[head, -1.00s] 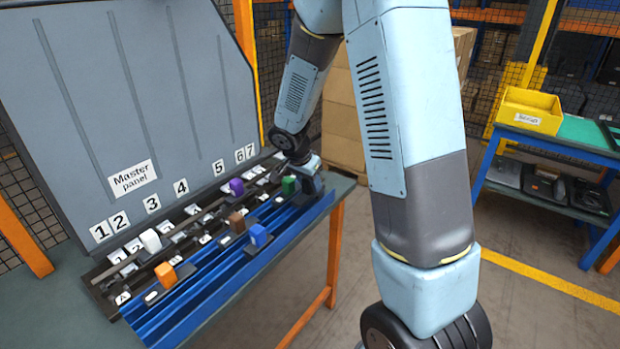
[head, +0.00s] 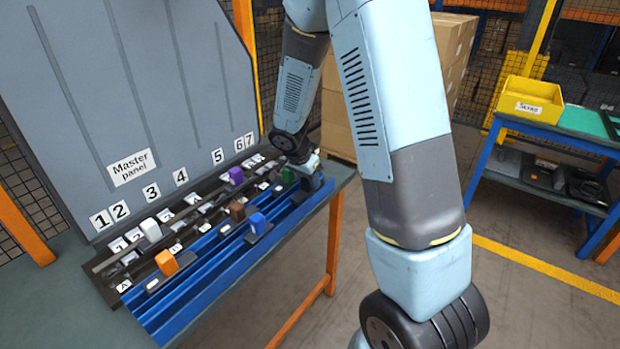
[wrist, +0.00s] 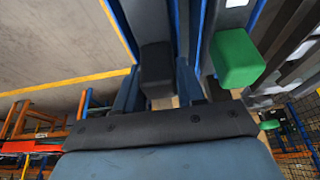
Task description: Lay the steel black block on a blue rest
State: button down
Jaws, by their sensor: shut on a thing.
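The black block (wrist: 157,68) is in the wrist view, on a grey steel strip, just beyond my gripper's dark front edge. My gripper (head: 310,180) is over the right end of the rails in the head view, shut on the black block. In the head view the arm's end hides most of that block. The blue rests (head: 205,280) are long blue channels along the table's front. Whether the block touches a rest cannot be told. A green block (wrist: 235,58) stands to its right in the wrist view, apart from it; it also shows in the head view (head: 288,176).
A blue block (head: 257,223) and an orange block (head: 166,262) stand by the front channels. White (head: 150,230), brown (head: 237,211) and purple (head: 236,175) blocks stand behind. The Master panel (head: 130,100) rises at the back. A yellow scrap bin (head: 530,103) is far right.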

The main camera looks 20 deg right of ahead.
jog(key=c, duration=0.6)
grip_release()
jog(key=v, duration=1.3)
jog(key=shift+a+r, duration=0.2)
jog(key=shift+r, duration=0.15)
jog(key=shift+s, duration=0.1)
